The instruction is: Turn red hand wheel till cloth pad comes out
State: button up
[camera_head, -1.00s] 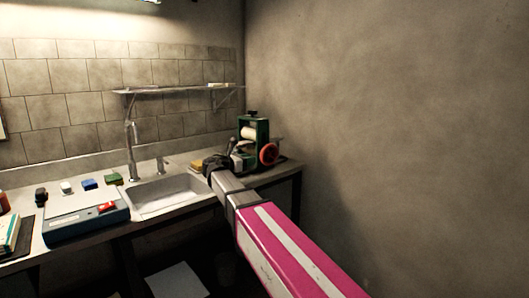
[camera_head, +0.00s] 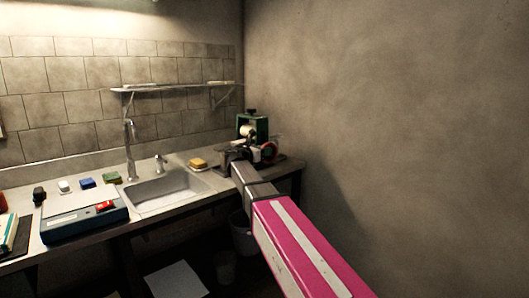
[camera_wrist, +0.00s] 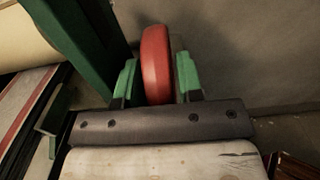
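The red hand wheel (camera_head: 269,151) is on the right side of a green roller machine (camera_head: 262,126) on the counter. The end of my arm partly hides the wheel in the head view. In the wrist view the wheel (camera_wrist: 156,65) stands edge-on between the two green fingertips of my gripper (camera_wrist: 157,78). A pale roller (camera_head: 247,132) shows in the machine's frame. No cloth pad can be made out.
A blue-grey box (camera_head: 84,214) and small coloured blocks lie further left. The wall (camera_head: 400,120) rises close on the right.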

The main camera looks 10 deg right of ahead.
grip_shut()
jog(key=shift+d, duration=0.1)
jog(key=y, duration=0.1)
jog(key=g+y, duration=0.1)
jog(key=shift+w+d+r+g+y, duration=0.15)
jog(key=shift+d+r+g+y, duration=0.1)
jog(key=shift+r+g+y, duration=0.15)
jog(key=shift+g+y, duration=0.4)
jog(key=shift+y, duration=0.1)
